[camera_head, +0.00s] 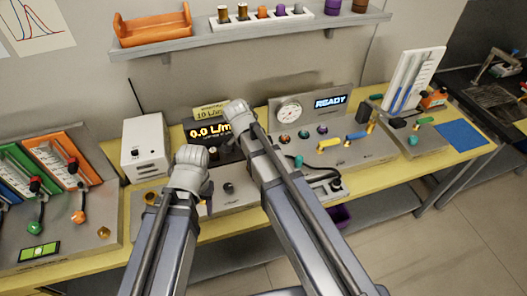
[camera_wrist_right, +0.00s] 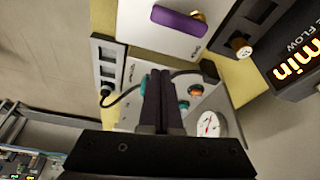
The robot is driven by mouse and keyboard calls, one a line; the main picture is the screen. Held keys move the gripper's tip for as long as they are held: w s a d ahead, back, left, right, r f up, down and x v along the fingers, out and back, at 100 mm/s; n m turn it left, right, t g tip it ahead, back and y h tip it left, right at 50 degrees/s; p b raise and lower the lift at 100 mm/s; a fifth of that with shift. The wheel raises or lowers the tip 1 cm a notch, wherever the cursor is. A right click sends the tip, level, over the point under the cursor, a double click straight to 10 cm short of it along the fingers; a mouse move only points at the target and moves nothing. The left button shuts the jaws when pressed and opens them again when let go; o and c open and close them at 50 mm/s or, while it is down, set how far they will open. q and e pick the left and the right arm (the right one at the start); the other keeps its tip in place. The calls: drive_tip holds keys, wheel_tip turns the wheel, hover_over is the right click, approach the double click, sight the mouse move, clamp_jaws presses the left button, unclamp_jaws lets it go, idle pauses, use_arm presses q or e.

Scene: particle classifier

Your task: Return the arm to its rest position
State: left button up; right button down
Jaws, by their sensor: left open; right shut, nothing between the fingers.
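My left arm comes in at the lower middle of the head view, its light grey wrist over the front of the bench. My left gripper (camera_head: 206,195) is open, and its fingers are mostly hidden by the wrist. My right arm reaches farther up, its wrist in front of the flow display (camera_head: 208,131). The right fingers are hidden in the head view. In the right wrist view my right gripper (camera_wrist_right: 158,100) is shut and empty, over a light panel with a gauge (camera_wrist_right: 208,124).
A yellow bench (camera_head: 455,158) carries a white box (camera_head: 145,147), a panel with a READY screen (camera_head: 330,102) and coloured slanted panels at the left. A shelf (camera_head: 190,41) with an orange tray (camera_head: 153,27) hangs above. Open floor lies at the lower right.

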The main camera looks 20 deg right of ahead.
idle(0.5)
drive_tip(key=s+a+n+y, duration=0.1)
drive_tip(key=s+a+n, duration=0.4)
drive_tip(key=s+n, duration=0.2)
drive_tip(key=s+a+f+n+g+y, duration=0.1)
drive_tip(key=s+a+n, duration=0.4)
drive_tip(key=s+n, duration=0.3)
drive_tip(key=n, duration=0.3)
drive_tip(key=shift+n, duration=0.4)
drive_tip(key=shift+s+a, duration=0.1)
